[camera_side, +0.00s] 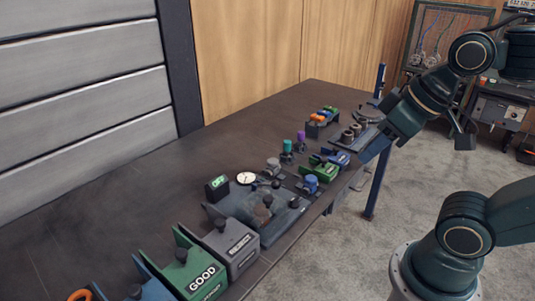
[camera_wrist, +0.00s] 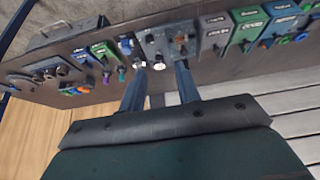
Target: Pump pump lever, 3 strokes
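A grey fixture (camera_side: 278,222) holds a rusty brown pipe piece (camera_side: 262,214) near the table's front edge. It also shows in the wrist view (camera_wrist: 153,46), beyond my fingers. A round white gauge (camera_side: 246,178) stands behind it, and shows in the wrist view (camera_wrist: 159,67). A thin dark bar (camera_side: 264,183) beside the gauge may be the pump lever; it is too small to be sure. My gripper (camera_side: 372,152) is above the table's right edge, well apart from the fixture. In the wrist view its two blue fingers (camera_wrist: 161,82) are spread with nothing between them.
Labelled bins, including a green GOOD bin (camera_side: 190,270), line the near front edge. Green and blue holders (camera_side: 322,168), small coloured pegs (camera_side: 294,142) and a rack (camera_side: 352,133) stand farther back. The table's left side (camera_side: 130,190) is clear.

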